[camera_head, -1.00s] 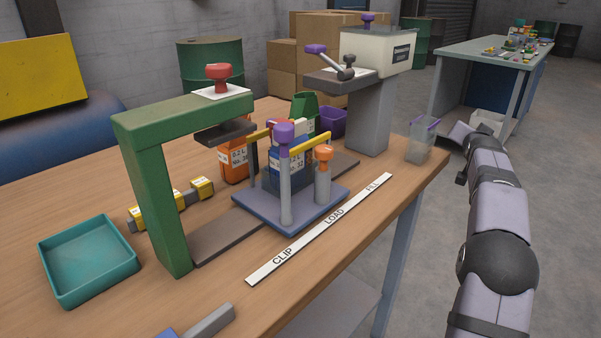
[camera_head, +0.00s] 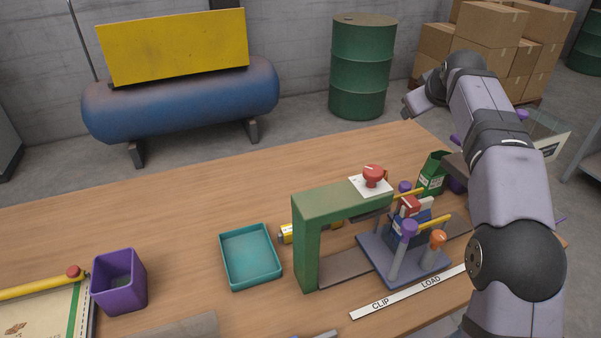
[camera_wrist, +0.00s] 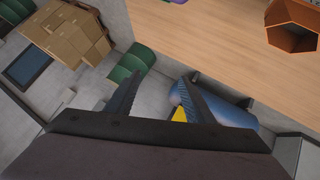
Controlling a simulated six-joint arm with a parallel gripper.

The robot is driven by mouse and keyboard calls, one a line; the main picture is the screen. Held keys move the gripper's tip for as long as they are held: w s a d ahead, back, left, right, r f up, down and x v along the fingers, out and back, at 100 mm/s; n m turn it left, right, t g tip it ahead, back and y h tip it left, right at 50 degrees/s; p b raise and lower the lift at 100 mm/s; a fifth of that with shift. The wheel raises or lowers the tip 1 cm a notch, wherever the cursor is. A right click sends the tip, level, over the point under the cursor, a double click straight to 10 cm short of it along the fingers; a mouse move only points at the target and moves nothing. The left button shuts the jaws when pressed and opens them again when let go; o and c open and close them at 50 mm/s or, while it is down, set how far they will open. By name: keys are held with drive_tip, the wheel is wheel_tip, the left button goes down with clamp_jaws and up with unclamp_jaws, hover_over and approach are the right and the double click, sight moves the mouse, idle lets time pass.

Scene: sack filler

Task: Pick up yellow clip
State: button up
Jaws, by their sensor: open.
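No object is plainly marked as the yellow clip. A yellow piece with a white label (camera_head: 287,233) lies on the table behind the green press (camera_head: 306,250), which partly hides it. Yellow bars (camera_head: 434,223) also cross the blue clamping stand holding a sack. My gripper (camera_wrist: 160,78) is open and empty in the wrist view, its two dark fingers apart over the floor beyond the table. In the head view, the end of my arm (camera_head: 418,102) is raised above the table's far right edge, well away from the yellow piece.
A teal tray (camera_head: 250,286) stands left of the press, and a purple bin (camera_head: 119,281) is farther left. A yellow bar with a red knob (camera_head: 40,287) lies at far left. The table's back is clear. A blue tank (camera_head: 180,101) and green drum (camera_head: 362,65) stand behind.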

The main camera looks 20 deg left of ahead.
drive_tip(key=s+a+f+n+g+p, duration=0.2)
drive_tip(key=s+a+n+g+p, duration=0.3)
drive_tip(key=s+a+n+p, duration=0.45)
drive_tip(key=n+g+h+p, duration=0.1)
drive_tip(key=n+g+h, duration=0.2)
drive_tip(key=n+g, duration=0.35)
hover_over(288, 229)
drive_tip(key=shift+n+t, duration=0.7)
drive_tip(key=shift+t, duration=0.15)
drive_tip(key=f, duration=1.3)
drive_tip(key=shift+s+d, duration=0.2)
drive_tip(key=shift+w+a+f+p, duration=0.1)
drive_tip(key=shift+f+p, duration=0.85)
drive_tip(key=shift+f, duration=0.85)
drive_tip(key=shift+w+a+f+p, duration=0.1)
drive_tip(key=shift+f+p, duration=0.8)
drive_tip(key=shift+f, duration=0.85)
drive_tip(key=c, duration=1.1)
